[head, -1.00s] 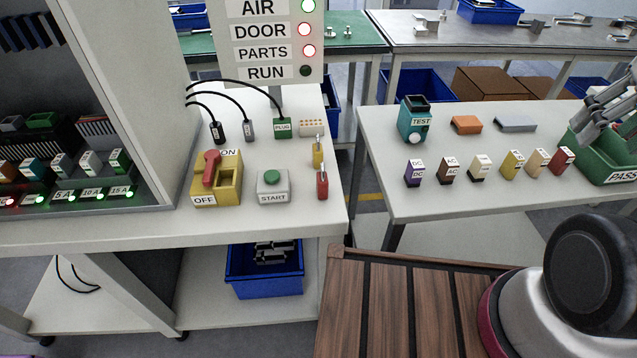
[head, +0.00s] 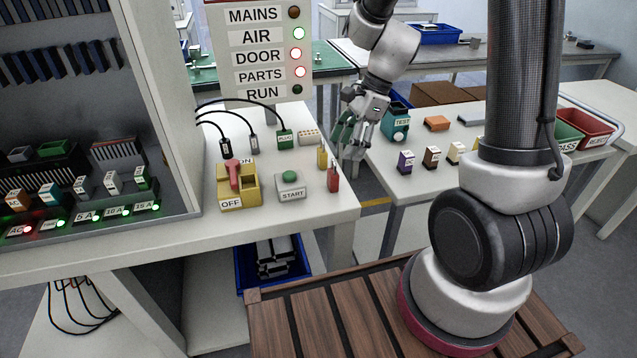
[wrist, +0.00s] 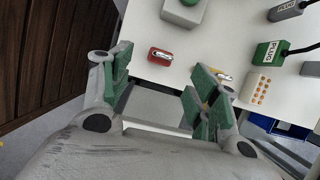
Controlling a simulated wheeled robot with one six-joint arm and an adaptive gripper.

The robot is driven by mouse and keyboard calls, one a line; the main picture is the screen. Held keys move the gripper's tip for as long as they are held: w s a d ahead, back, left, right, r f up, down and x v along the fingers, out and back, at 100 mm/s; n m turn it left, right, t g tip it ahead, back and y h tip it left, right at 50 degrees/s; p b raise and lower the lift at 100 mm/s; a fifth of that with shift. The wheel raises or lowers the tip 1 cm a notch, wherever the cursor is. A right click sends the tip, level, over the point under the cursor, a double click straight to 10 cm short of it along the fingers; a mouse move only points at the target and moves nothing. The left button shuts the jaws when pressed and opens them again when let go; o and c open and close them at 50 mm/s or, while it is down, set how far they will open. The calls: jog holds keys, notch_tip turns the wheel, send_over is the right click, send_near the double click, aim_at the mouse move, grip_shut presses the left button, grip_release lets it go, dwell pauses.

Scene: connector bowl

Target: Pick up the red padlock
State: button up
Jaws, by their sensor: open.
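The red padlock (head: 333,180) stands at the right edge of the left white table, near its front right corner. In the wrist view the red padlock (wrist: 160,57) shows from above with its metal shackle, ahead of the fingers and between their lines. A yellow padlock (head: 322,158) stands just behind it; in the wrist view the yellow padlock (wrist: 221,75) is partly hidden by the right finger. My gripper (head: 352,140) is open and empty, over the gap between the two tables, behind and right of the padlocks. Its green-padded fingers (wrist: 160,85) are spread and touch neither padlock.
On the left table are the START button box (head: 291,187), a yellow switch with a red lever (head: 238,190), a green plug (head: 285,139) and a beige connector block (head: 309,137). The right table (head: 400,190) holds several small labelled blocks. A cabinet wall (head: 165,100) rises at left.

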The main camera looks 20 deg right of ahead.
aim_at(333, 172)
jog(key=x, duration=0.7)
jog(key=shift+w+a+f, duration=0.1)
jog(key=shift+a+f, duration=0.2)
jog(key=shift+f, duration=0.05)
jog(key=shift+c, duration=0.2)
jog(key=c, duration=1.1)
